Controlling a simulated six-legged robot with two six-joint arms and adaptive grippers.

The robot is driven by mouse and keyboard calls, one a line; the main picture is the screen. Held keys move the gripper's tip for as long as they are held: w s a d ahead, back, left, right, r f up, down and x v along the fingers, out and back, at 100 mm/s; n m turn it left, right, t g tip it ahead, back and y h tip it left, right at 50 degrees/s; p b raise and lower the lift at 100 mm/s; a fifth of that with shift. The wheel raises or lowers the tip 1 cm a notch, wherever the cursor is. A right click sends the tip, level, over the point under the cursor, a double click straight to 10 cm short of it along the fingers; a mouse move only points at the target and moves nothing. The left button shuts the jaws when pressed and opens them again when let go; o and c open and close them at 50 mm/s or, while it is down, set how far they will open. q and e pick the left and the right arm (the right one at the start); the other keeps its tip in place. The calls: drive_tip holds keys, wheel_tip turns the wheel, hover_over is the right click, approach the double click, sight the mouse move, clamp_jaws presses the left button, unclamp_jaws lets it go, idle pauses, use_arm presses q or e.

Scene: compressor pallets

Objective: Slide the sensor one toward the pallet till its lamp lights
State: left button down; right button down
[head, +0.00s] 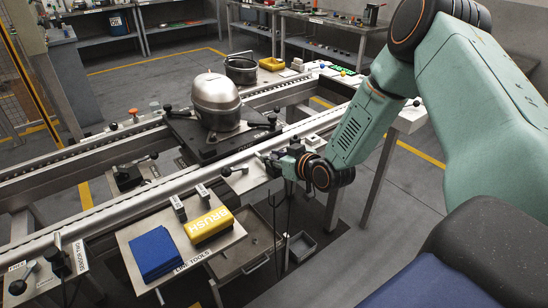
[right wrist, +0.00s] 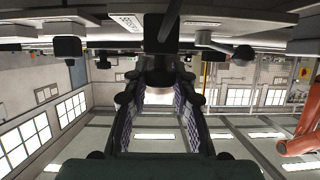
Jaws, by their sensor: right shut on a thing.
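The pallet (head: 240,143) is a dark plate on the conveyor rails, bearing a rounded metal compressor shell (head: 214,98). My right gripper (head: 272,160) is at the near rail, to the right of and nearer than the pallet. It is shut on a small dark block at the rail, which appears to be sensor one. In the right wrist view the dark block (right wrist: 160,35) stands at the fingertips of my right gripper (right wrist: 160,75). The gripper covers most of the sensor in the head view. I cannot make out its lamp. My left gripper is not in view.
A lever with a black knob (head: 227,171) sits just left of the gripper.

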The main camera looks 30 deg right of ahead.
drive_tip(key=shift+w, duration=0.1)
drive_tip(key=shift+w, duration=0.4)
drive_tip(key=c, duration=1.1)
unclamp_jaws()
drive_tip(key=shift+o, duration=0.2)
drive_tip(key=v, duration=0.7)
drive_tip(key=shift+s, duration=0.3)
drive_tip(key=shift+a+r, duration=0.1)
